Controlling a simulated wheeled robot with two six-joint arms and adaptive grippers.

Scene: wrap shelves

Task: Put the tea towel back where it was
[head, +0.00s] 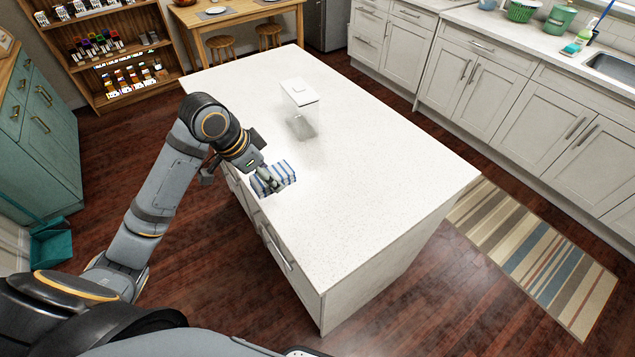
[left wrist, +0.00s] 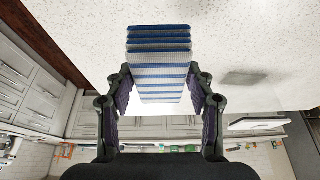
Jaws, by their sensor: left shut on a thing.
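The tea towel (head: 274,178) is folded, with blue and white stripes. In the head view it is at the left edge of the white island top (head: 400,165), in my left gripper (head: 264,174). In the left wrist view the towel (left wrist: 160,75) sits between the two fingers of my left gripper (left wrist: 160,95), which is shut on it. Whether the towel touches the island top is hard to tell. My right gripper is not in view.
A clear box with a white lid (head: 300,95) stands on the island top, beyond the towel. The rest of the top is clear. Drawers with handles (head: 278,252) line the island's near side. A shelf unit (head: 120,55), table (head: 235,17) and teal cabinet (head: 45,140) stand at the back and left.

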